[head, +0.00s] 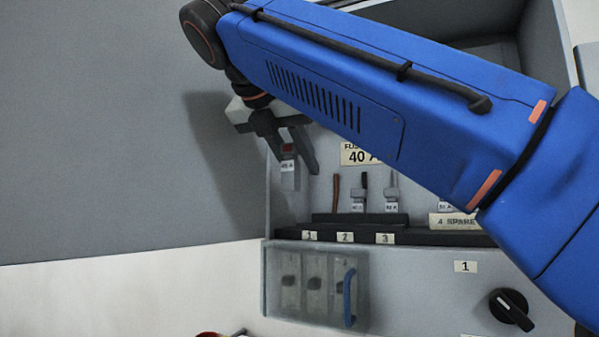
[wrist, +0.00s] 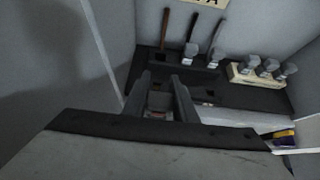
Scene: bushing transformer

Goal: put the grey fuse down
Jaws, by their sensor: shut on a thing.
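The grey fuse (head: 289,178) has a small white label and a red patch near its top. My gripper (head: 291,158) is shut on it, and the fuse hangs between the fingers in the head view, at the left side of the cabinet interior. In the wrist view my gripper (wrist: 160,90) points toward the dark shelf, with the fuse (wrist: 158,101) between its fingers, partly hidden. I cannot tell whether the fuse touches anything below. The dark shelf (head: 408,238) carries tags 1, 2 and 3 along its front edge.
A dark rack (head: 325,218) on the shelf holds upright handled pieces. A block marked SPARE (head: 456,221) with several grey fuses (wrist: 268,66) is to the right. Below are a clear cover with a blue handle (head: 349,298) and a black rotary knob (head: 511,311). The cabinet's left wall is close.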

